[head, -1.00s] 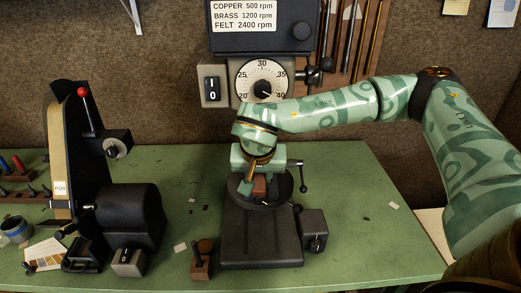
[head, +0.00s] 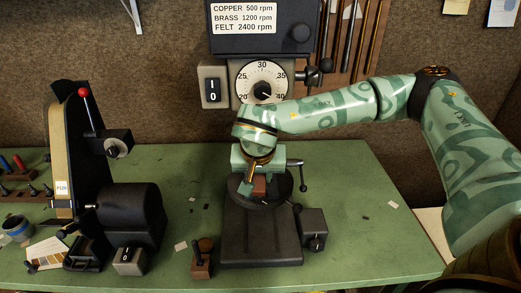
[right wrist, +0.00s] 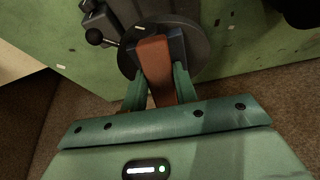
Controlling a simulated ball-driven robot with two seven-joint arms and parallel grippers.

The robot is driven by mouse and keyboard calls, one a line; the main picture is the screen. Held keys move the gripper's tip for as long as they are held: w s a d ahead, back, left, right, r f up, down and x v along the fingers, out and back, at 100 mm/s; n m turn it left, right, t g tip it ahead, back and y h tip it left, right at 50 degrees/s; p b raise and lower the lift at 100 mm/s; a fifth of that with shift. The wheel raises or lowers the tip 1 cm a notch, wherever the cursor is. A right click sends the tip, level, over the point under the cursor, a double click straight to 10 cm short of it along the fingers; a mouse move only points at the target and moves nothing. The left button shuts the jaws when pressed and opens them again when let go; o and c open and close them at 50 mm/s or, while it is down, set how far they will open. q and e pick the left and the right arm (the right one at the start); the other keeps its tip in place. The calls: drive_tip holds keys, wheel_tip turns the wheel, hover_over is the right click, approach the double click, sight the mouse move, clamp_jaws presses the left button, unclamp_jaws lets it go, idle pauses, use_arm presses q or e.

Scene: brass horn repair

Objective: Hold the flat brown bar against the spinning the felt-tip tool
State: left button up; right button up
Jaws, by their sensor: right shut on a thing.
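The flat brown bar (right wrist: 155,62) shows in the right wrist view, lying between the two green fingers of my right gripper (right wrist: 159,88). Its far end lies over the dark round table of the drill press, beside a dark block. In the head view, a small reddish-brown part of the bar (head: 259,187) shows below the wrist at my right gripper (head: 257,184), which is shut on it. I cannot make out the felt-tip tool; my right arm covers the space under the drill press head. My left gripper is not in view.
The drill press head (head: 262,35) has a speed dial (head: 262,81) and a switch (head: 212,87). Its round table (head: 285,186) stands above a dark base (head: 260,240). A belt grinder (head: 128,215) stands at left. A small wooden block (head: 201,264) is in front. The green bench is clear at right.

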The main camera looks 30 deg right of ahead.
drive_tip(key=shift+p, duration=0.55)
idle(1.0)
drive_tip(key=shift+s+a, duration=0.2)
drive_tip(key=shift+s, duration=0.05)
drive_tip(key=s+a+p, duration=0.1)
drive_tip(key=s+a, duration=0.2)
drive_tip(key=s, duration=0.2)
drive_tip(key=shift+a, duration=0.35)
idle(0.5)
